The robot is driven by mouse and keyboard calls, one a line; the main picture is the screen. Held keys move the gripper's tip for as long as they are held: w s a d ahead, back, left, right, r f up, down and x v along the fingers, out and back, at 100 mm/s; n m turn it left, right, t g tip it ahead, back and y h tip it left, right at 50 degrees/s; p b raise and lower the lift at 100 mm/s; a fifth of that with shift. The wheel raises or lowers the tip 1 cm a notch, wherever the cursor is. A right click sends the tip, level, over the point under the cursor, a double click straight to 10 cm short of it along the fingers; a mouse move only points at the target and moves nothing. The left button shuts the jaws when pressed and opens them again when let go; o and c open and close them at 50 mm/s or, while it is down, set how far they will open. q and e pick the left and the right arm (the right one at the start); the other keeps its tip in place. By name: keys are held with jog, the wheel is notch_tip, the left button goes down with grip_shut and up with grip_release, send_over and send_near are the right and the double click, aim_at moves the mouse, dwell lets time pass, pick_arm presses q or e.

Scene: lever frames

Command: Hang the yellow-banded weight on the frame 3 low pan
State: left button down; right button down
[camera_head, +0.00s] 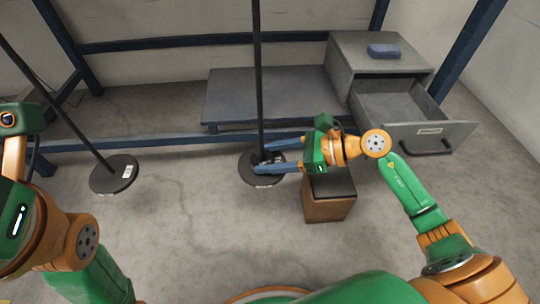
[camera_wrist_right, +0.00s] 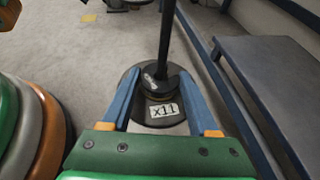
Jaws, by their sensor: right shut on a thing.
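My right gripper (camera_head: 262,162) reaches in from the right, low at the foot of the middle black pole (camera_head: 257,80). Its two blue fingers are shut on a dark round thing (camera_wrist_right: 156,82) with small white marks, which shows in the right wrist view. This thing sits around or directly in front of the pole, just above its round base (camera_wrist_right: 150,118); I cannot tell which. The base bears a label reading "x11". No pan can be made out. My left arm is at the left edge, its fingers out of view.
A second pole stands on a round base (camera_head: 114,174) at the left. A brown box (camera_head: 329,207) stands under my right gripper. A grey cabinet (camera_head: 370,65) has its drawer (camera_head: 402,115) open, with a blue block (camera_head: 384,51) on top. A low grey platform (camera_head: 265,93) lies behind.

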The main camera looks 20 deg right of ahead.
jog(key=shift+c, duration=0.4)
grip_release()
jog(key=shift+d, duration=0.1)
jog(key=v, duration=0.7)
dwell(0.3)
